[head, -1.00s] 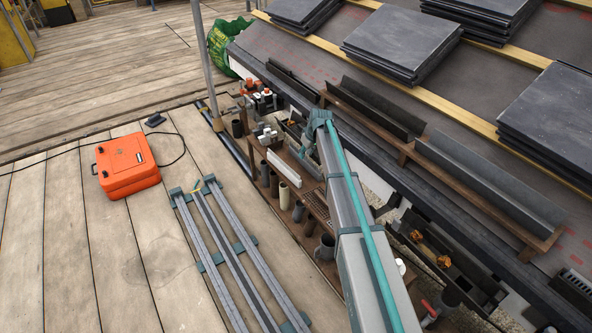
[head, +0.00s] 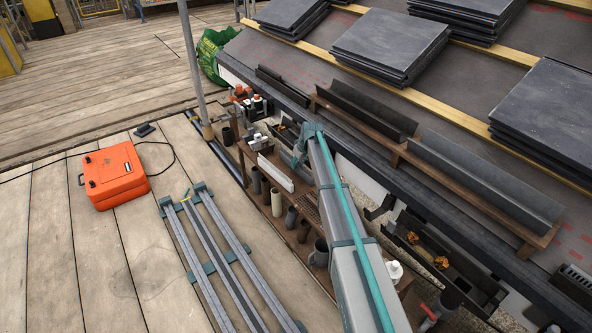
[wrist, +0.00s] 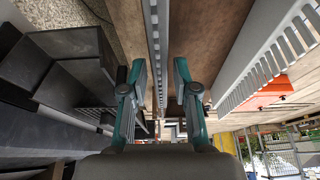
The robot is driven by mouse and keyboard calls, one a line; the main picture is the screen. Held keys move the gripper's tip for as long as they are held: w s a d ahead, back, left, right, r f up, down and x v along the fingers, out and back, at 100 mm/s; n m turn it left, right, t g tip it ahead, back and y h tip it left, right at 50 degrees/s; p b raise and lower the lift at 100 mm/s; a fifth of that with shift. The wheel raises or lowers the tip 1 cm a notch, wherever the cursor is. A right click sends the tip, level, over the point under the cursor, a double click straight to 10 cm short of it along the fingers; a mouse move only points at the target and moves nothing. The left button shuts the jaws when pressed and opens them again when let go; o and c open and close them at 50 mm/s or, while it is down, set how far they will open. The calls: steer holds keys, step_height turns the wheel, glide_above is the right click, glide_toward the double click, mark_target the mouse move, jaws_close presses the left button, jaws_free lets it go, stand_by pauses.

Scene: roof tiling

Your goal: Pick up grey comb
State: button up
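A grey comb (wrist: 159,45), a long thin strip with teeth along its edge, runs away between the fingers of my gripper (wrist: 158,82) in the wrist view. The fingers are open, with a visible gap on each side of the strip, and hold nothing. In the head view my gripper (head: 299,156) is over the brown wooden shelf beside the roof edge. My arm covers much of that area, and I cannot make out the grey comb there. A white comb-like strip (head: 275,172) lies left of the gripper; a pale toothed strip (wrist: 268,62) shows at right in the wrist view.
Dark gutter lengths (head: 485,180) lie on a rack to the right, below stacked slates (head: 390,45). Pipe pieces and a mug (head: 319,253) stand along the shelf's left side. An orange case (head: 113,175) and grey rails (head: 222,250) lie on the open deck.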

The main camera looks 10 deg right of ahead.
steer(key=x, duration=0.2)
steer(key=shift+w+a+f, duration=0.1)
steer(key=shift+f, duration=0.25)
jaws_close()
steer(key=shift+r, duration=0.1)
steer(key=shift+r, duration=0.15)
